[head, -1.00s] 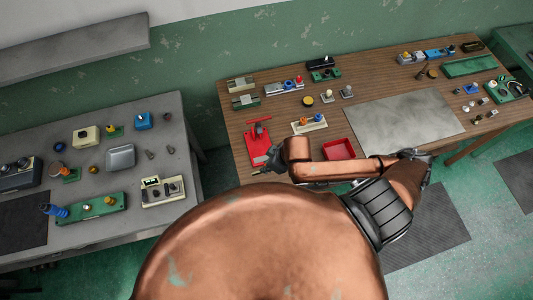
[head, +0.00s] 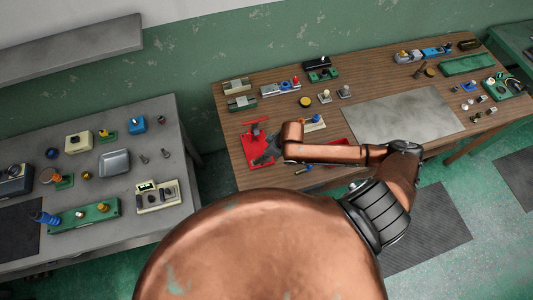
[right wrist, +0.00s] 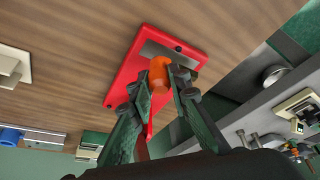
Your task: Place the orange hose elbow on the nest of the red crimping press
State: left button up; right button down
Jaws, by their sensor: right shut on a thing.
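The red crimping press (head: 254,137) stands at the near left of the wooden table; its red base (right wrist: 122,88) also shows in the right wrist view, with a grey plate (right wrist: 162,47) on it. My right gripper (head: 265,157) is over the press. In the right wrist view its fingers (right wrist: 162,84) are shut on the orange hose elbow (right wrist: 159,68), which is in front of the press base by the grey plate. I cannot tell whether the elbow touches the press. The elbow is hidden in the head view. My left gripper is not in view.
A red tray (head: 336,143) is partly hidden behind my right forearm. A cream block with fittings (head: 312,124) stands right of the press. A grey mat (head: 405,115) lies bare at the table's middle. A grey table (head: 140,180) with several parts stands to the left.

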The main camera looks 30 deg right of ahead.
jog(key=shift+f, duration=0.5)
jog(key=c, duration=1.8)
grip_release()
jog(key=shift+f, duration=0.1)
jog(key=v, duration=1.2)
